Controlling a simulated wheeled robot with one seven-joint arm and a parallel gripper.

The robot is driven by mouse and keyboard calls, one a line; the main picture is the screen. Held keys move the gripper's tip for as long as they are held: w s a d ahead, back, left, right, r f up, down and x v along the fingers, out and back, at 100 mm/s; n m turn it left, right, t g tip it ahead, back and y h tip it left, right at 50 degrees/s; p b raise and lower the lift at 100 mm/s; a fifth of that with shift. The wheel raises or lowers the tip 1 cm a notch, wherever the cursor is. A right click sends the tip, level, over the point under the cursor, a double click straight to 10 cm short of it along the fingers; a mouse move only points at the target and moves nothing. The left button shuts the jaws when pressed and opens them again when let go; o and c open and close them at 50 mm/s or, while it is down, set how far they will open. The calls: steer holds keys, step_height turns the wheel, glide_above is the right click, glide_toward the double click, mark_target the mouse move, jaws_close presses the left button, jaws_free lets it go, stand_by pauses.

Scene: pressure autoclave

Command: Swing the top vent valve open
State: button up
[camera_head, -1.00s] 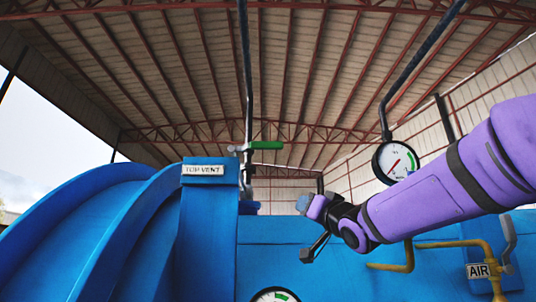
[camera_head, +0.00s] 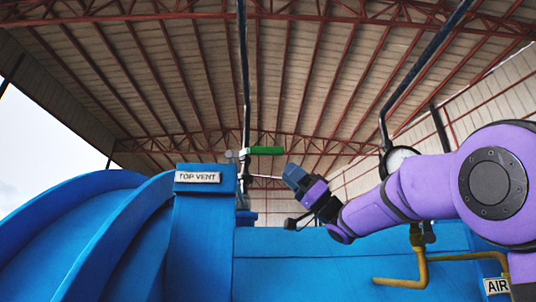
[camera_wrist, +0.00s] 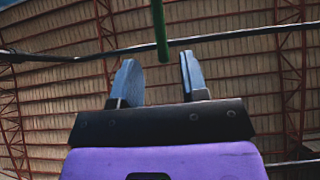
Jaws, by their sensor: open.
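The top vent valve has a green lever handle (camera_head: 265,150) that points right from a grey valve body (camera_head: 243,158) on a thin vertical pipe. The white TOP VENT label (camera_head: 198,177) is on the blue post left of it. My gripper (camera_head: 291,172) is just right of and slightly below the green handle, apart from it, tilted up. In the wrist view my gripper (camera_wrist: 156,78) has its two fingers spread with nothing between them. The green handle (camera_wrist: 160,32) shows beyond the fingertips, in line with the gap.
The blue autoclave body (camera_head: 330,255) fills the lower part. A round gauge (camera_head: 400,158) on a dark bent pipe is partly hidden behind my arm. Yellow piping (camera_head: 420,270) with an AIR label (camera_head: 497,286) is at lower right. Space around the handle is open.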

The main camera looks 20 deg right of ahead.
mark_target(268, 153)
steer(key=x, duration=0.8)
steer(key=shift+a+r, duration=0.2)
steer(key=shift+r, duration=0.05)
jaws_close()
